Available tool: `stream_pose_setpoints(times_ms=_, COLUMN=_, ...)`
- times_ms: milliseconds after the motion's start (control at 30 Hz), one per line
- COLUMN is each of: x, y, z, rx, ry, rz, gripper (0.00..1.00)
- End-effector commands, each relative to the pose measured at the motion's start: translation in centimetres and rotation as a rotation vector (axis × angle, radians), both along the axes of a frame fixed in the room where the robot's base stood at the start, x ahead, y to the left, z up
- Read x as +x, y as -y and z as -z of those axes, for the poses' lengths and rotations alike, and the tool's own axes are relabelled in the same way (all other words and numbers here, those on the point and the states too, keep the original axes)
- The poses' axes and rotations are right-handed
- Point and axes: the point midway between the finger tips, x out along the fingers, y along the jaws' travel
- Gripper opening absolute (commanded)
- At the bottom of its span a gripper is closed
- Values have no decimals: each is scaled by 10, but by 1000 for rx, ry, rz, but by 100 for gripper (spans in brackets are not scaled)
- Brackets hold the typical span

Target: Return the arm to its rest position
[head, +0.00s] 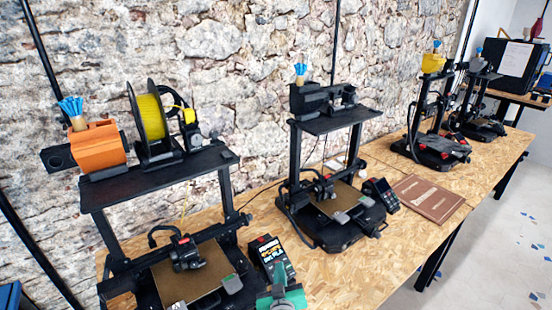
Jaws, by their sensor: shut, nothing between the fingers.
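My gripper does not show in the head view, and no part of my arm can be made out for sure. The task names no other object.
A long chipboard table (315,272) runs along a stone wall. It bears several black printers, the nearest (185,262) at left, another (335,205) mid-table. A brown board (428,198) lies near the front edge. A green object (282,292) is cut off below. Floor (490,250) is open at right.

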Motion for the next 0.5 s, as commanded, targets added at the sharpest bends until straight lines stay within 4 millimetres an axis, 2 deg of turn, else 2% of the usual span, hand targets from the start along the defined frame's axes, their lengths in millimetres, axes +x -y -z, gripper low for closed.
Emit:
stream_pose_setpoints(times_ms=167, x=-34, y=5, z=27, rx=6, ry=-9, rz=13, gripper=0)
stream_pose_setpoints(times_ms=300, x=-80, y=10, z=53, rx=20, ry=-7, rz=27, gripper=0)
stream_pose_setpoints(times_ms=500, x=-148, y=14, z=79, rx=46, ry=-4, rz=43, gripper=0)
